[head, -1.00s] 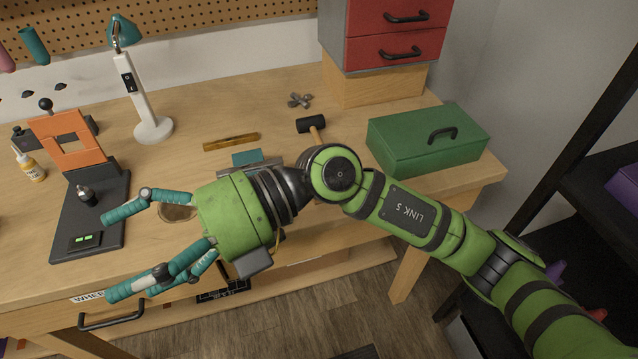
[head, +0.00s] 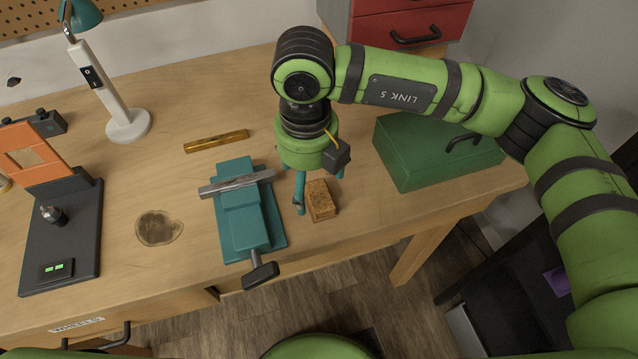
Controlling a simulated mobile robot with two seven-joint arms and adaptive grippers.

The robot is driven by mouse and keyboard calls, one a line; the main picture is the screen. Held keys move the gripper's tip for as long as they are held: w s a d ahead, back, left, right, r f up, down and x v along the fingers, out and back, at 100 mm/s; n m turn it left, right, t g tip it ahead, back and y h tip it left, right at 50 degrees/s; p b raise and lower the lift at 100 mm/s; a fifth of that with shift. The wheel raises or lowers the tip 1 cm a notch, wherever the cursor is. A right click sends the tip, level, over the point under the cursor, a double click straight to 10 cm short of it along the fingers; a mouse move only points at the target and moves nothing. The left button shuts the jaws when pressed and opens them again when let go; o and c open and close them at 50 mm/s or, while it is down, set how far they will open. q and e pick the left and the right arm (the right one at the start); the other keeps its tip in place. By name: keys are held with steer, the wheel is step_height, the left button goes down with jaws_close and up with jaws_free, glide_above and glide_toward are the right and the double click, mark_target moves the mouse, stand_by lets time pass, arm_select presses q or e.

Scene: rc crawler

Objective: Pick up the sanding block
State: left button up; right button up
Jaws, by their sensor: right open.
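The sanding block (head: 321,203), a small brown speckled block, lies on the workbench (head: 190,265) near its front edge, just right of a teal vise (head: 242,222). My right gripper (head: 319,190) points down over the block from behind. Its teal fingers are open, one showing along the block's left side and one at its upper right. I cannot tell whether either finger touches the block. The gripper's body hides the bench just behind the block. My left gripper is not in view.
The vise stands close left of the gripper, its handle overhanging the front edge. A green toolbox (head: 410,160) sits to the right. A brass-coloured bar (head: 216,141), a white lamp (head: 105,95) and a dark stand with an orange frame (head: 62,235) are farther left.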

mark_target(314, 196)
steer(key=f, duration=0.1)
steer(key=f+p, duration=0.1)
steer(key=f, duration=0.1)
steer(key=f+p, duration=0.1)
steer(key=shift+s+d+f, duration=0.1)
steer(key=shift+d+f, duration=0.2)
steer(key=shift+d, duration=0.1)
steer(key=shift+f, duration=0.45)
steer(key=c, duration=1.3)
